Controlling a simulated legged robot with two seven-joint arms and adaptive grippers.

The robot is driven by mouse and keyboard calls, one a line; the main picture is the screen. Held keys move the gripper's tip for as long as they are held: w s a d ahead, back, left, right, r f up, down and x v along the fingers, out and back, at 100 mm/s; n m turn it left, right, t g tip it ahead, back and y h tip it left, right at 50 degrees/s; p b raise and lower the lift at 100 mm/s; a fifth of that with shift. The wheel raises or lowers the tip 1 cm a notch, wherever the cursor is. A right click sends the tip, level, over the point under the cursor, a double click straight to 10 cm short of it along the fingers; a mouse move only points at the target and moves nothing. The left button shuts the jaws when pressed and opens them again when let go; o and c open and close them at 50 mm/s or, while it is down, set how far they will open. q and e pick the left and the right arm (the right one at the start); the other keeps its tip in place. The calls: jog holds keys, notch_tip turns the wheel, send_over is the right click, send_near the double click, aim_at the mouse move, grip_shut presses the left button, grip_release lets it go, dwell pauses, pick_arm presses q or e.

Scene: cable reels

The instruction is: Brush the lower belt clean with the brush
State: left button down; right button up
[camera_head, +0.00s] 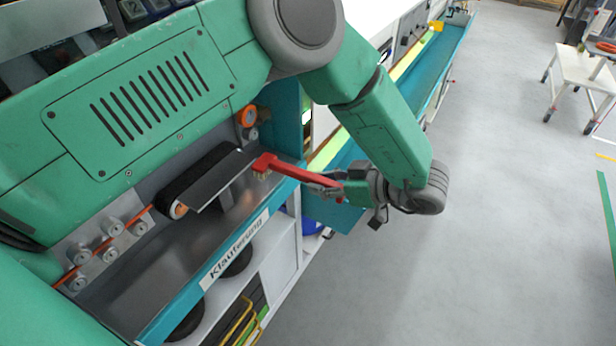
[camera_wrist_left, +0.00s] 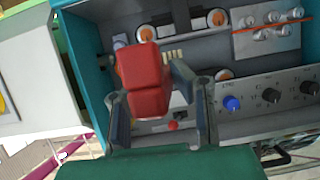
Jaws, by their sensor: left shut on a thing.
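A red brush (camera_head: 315,176) with short pale bristles is held by its handle in my left gripper (camera_head: 335,187), which is shut on it. The brush head is over the right end of the grey metal tray, beside the grey plate near the black belt (camera_head: 192,184). I cannot tell whether the bristles touch anything. In the left wrist view the brush (camera_wrist_left: 146,82) shows end-on between the fingers of my left gripper (camera_wrist_left: 162,125) and hides part of the machine behind it. My right gripper is not in view.
The machine's tray (camera_head: 140,275) has a teal front edge with a white label (camera_head: 240,244). Orange-rimmed rollers (camera_wrist_left: 225,74) and dark knobs (camera_wrist_left: 271,96) show in the left wrist view. Shelves (camera_head: 262,285) lie below. Open grey floor (camera_head: 510,220) lies to the right.

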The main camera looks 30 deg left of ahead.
pick_arm(q)
jog(key=d, duration=0.3)
jog(key=d+b, duration=0.1)
jog(key=d, duration=0.1)
jog(key=shift+s+d, duration=0.25)
jog(key=shift+f, duration=0.1)
dwell(0.7)
